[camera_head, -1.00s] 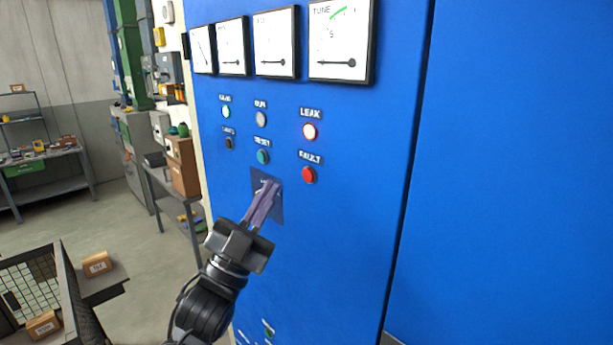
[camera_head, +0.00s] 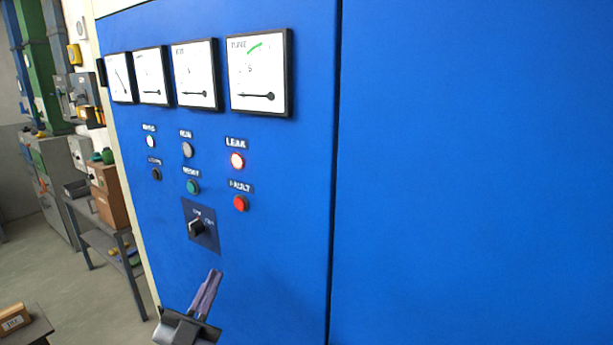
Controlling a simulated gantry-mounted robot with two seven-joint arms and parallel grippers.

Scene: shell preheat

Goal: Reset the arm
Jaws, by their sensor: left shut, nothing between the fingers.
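My left gripper (camera_head: 214,276) is shut and empty. It is at the bottom of the head view, below the black rotary switch (camera_head: 196,228) and apart from it. The switch sits on a dark plate on the blue cabinet (camera_head: 280,210). Above it are a green RESET button (camera_head: 193,187) and a red FAULT button (camera_head: 241,203). My right gripper is out of view.
A row of several dial gauges (camera_head: 258,72) runs along the cabinet top. A grey shelf table (camera_head: 103,238) with a brown box (camera_head: 112,206) stands left of the cabinet. A small carton (camera_head: 14,318) lies at the lower left. Floor between them is clear.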

